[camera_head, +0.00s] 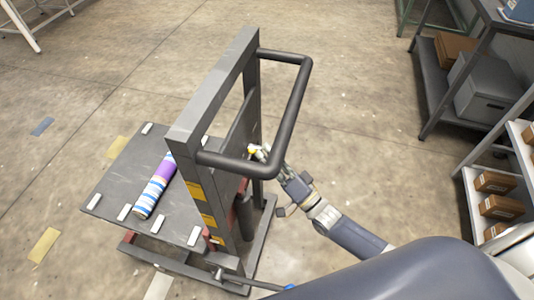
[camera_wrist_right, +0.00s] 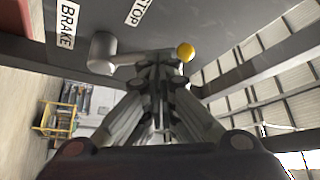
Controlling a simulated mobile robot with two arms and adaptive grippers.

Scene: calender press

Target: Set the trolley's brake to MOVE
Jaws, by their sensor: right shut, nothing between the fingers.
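The trolley (camera_head: 215,110) is a dark grey frame with a black push handle (camera_head: 295,95) and a low deck (camera_head: 110,190). Its brake lever (camera_wrist_right: 135,57) shows in the wrist view as a grey bar running from a round pivot (camera_wrist_right: 102,52) to a yellow knob (camera_wrist_right: 186,52). A BRAKE label (camera_wrist_right: 67,20) and a STOP label (camera_wrist_right: 140,12) show above it; no MOVE label shows. My right gripper (camera_head: 265,157) is shut and empty, its fingertips (camera_wrist_right: 157,62) at the bar near the knob; contact is unclear. My left gripper is out of view.
A striped roll (camera_head: 155,187) lies on the deck. A grey shelf (camera_head: 430,90) and a rack with brown boxes (camera_head: 497,182) stand at right. The push handle loops above my right gripper. The floor left of the trolley is mostly clear.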

